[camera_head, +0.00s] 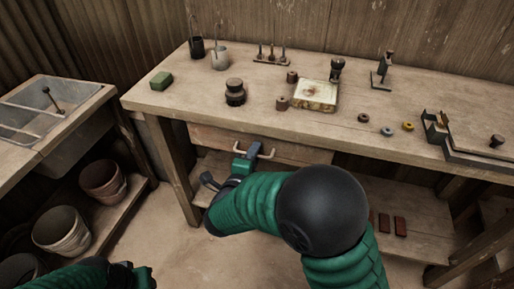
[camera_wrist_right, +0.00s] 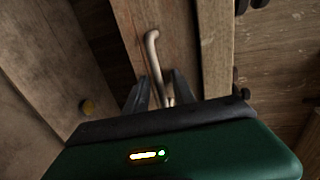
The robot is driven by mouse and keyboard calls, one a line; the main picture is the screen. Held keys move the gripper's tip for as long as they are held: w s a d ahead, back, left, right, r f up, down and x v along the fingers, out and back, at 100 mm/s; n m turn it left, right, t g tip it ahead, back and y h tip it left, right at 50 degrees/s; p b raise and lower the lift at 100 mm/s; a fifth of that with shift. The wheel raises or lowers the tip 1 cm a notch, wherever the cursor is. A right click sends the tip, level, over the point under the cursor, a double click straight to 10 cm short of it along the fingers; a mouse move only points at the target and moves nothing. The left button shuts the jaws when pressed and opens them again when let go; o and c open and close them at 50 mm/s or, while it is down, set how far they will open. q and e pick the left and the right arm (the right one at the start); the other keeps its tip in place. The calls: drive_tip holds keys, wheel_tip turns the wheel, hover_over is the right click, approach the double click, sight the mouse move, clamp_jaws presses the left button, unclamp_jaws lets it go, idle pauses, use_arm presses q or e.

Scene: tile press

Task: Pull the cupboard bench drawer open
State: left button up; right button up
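The wooden drawer front (camera_head: 292,152) sits under the top of the cupboard bench and looks shut or nearly so. Its pale, bar-shaped handle (camera_head: 268,150) also shows in the right wrist view (camera_wrist_right: 153,52). The handle's near end is partly hidden by the gripper body. Part of my left arm shows at the bottom left; its fingers are not clear.
The bench top (camera_head: 215,95) carries a green block (camera_head: 161,81), dark round weights (camera_head: 235,92), a framed tile (camera_head: 316,95) and small rings. A sink bench (camera_head: 75,127) stands at left, with pots (camera_head: 102,180) below. Bare floor lies in front of the bench.

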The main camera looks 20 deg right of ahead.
drive_tip(key=shift+a, duration=0.5)
drive_tip(key=shift+c, duration=1.4)
drive_tip(key=shift+d, duration=0.4)
clamp_jaws()
drive_tip(key=shift+a+f, duration=0.15)
